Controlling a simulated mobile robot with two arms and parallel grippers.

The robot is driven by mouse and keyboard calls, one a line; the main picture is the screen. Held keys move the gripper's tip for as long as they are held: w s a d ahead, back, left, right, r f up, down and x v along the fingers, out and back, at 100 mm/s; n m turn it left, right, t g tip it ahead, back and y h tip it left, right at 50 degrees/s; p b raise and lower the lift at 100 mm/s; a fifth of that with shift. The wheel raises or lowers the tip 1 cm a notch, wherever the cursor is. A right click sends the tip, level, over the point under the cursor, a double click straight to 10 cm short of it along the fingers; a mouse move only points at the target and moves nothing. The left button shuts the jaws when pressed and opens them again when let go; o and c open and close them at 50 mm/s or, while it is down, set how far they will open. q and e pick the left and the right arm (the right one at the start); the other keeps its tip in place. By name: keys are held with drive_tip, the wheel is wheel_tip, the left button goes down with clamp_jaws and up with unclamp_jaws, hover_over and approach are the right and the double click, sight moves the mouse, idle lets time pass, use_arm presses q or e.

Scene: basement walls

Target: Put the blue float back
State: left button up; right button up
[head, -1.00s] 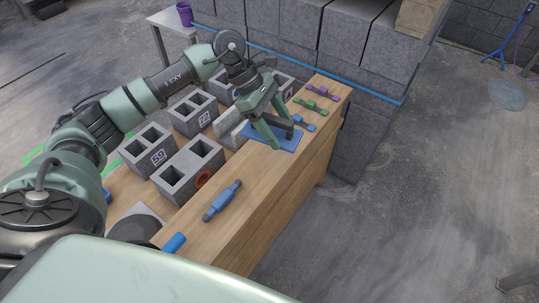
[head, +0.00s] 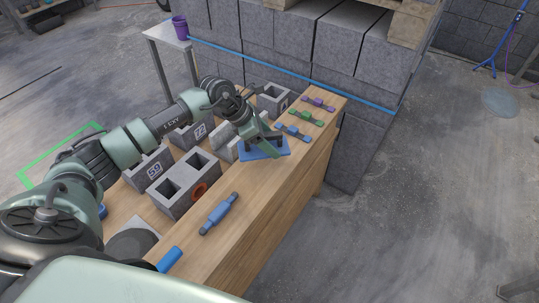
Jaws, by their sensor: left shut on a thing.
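The blue float (head: 278,154) is a flat blue plate on the wooden workbench (head: 243,205), right of the grey blocks. My left gripper (head: 268,146) reaches down over it and is shut on it, most likely at its handle, which the fingers mostly hide. The plate looks flat and at bench level; I cannot tell whether it touches the wood. My right gripper is not in view.
Small purple (head: 318,103), green (head: 306,118) and blue (head: 293,132) tools lie in a row beyond the float. A blue two-ended tool (head: 219,214) and a blue cylinder (head: 168,260) lie nearer. Hollow concrete blocks (head: 183,183) crowd the bench's left side.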

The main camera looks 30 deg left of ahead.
use_arm(q)
wheel_tip(320, 180, down, 7)
idle(0.4)
drive_tip(key=shift+f, duration=0.2)
drive_tip(key=o, duration=1.5)
drive_tip(key=shift+o, duration=0.2)
drive_tip(key=shift+r, duration=0.1)
drive_tip(key=shift+r, duration=0.2)
drive_tip(key=b+v, duration=0.1)
drive_tip(key=v, duration=0.9)
drive_tip(key=shift+s+a+r, duration=0.15)
drive_tip(key=shift+a, duration=0.1)
drive_tip(key=shift+s+a+r, duration=0.2)
drive_tip(key=shift+r, duration=0.35)
